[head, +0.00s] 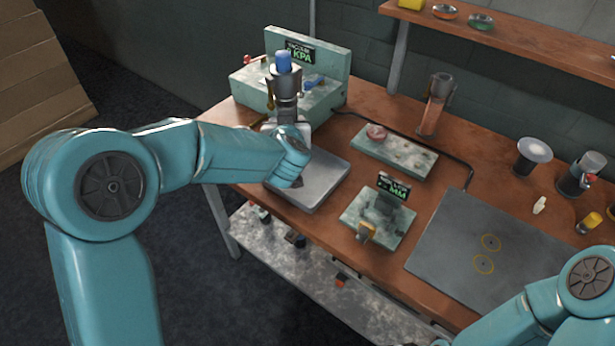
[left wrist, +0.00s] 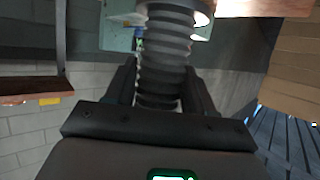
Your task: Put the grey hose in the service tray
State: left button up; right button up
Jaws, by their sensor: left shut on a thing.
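The grey ribbed hose (left wrist: 165,55) fills the middle of the left wrist view, with a pale ring at its upper end. My left gripper (left wrist: 163,90) is shut on it, a dark finger on each side. In the head view my left arm reaches over the left part of the bench, and grey and dark parts stand above its end in front of the gauge unit; I cannot clearly tell the hose from the gripper there. A shallow grey metal tray (head: 327,184), which looks like the service tray, lies just right of my arm's end, partly covered by it. My right gripper is out of view.
The pale green gauge unit (head: 335,95) stands behind the tray. A green block (head: 415,157) and a display stand (head: 378,218) are to its right. A dark mat (head: 450,250) lies farther right. A glass cylinder (head: 435,108) stands at the back.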

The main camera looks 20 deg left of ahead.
aim_at(293, 104)
pick_arm(q)
jog(key=r, duration=0.1)
jog(key=w+r+n+y, duration=0.1)
jog(key=w+r+n+g+y, duration=0.1)
jog(key=r, duration=0.1)
jog(key=shift+w+d+b, duration=0.2)
jog(key=shift+d+b, duration=0.05)
jog(key=shift+b, duration=0.1)
notch_tip(293, 104, up, 3)
jog(key=d+n+y, duration=0.1)
jog(key=d+y, duration=0.1)
jog(key=d, duration=0.1)
jog(key=shift+g, duration=0.4)
jog(key=shift+w+d+f+b, duration=0.15)
jog(key=shift+f+b, duration=0.85)
jog(key=shift+f, duration=3.85)
jog(key=shift+w+a+f+b, duration=0.1)
jog(key=shift+f+b, duration=0.85)
jog(key=shift+f, duration=3.9)
jog(key=shift+f, duration=0.2)
jog(key=o, duration=1.3)
jog(key=shift+r, duration=0.1)
